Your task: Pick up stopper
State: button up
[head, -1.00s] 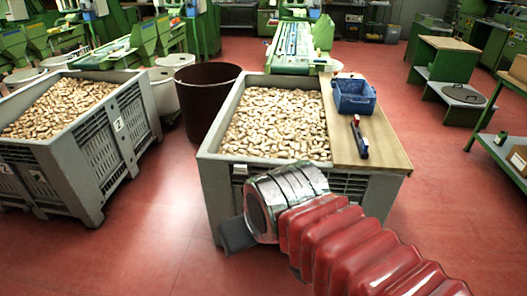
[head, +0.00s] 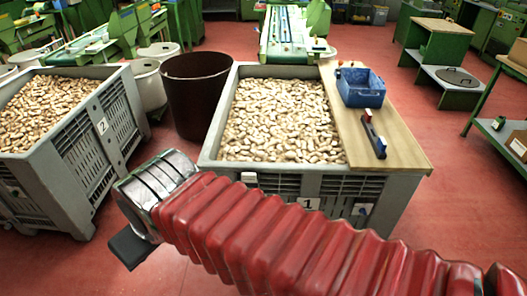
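Many pale cork stoppers (head: 280,120) fill the grey crate marked 1 (head: 300,190) in the middle of the head view. More stoppers (head: 45,108) fill the second grey crate, marked 2 (head: 95,135), at the left. My gripper (head: 130,248) is at the lower left, in front of crate 1 and outside it, at the end of my red bellows-covered arm. Only a dark part of it shows past the silver wrist. Its fingers cannot be made out, nor whether anything is between them.
A wooden board (head: 400,145) covers the right side of crate 1. It bears a blue bin (head: 360,88) and a dark tool with red (head: 374,135). A brown barrel (head: 197,95) stands between the crates. A green machine (head: 290,45) stands behind crate 1. Red floor is open at right.

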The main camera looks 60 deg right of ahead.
aim_at(290, 156)
jog(key=u, duration=0.05)
jog(key=i, duration=1.7)
jog(key=z, duration=0.85)
jog(key=i, duration=0.85)
jog(key=z, duration=0.35)
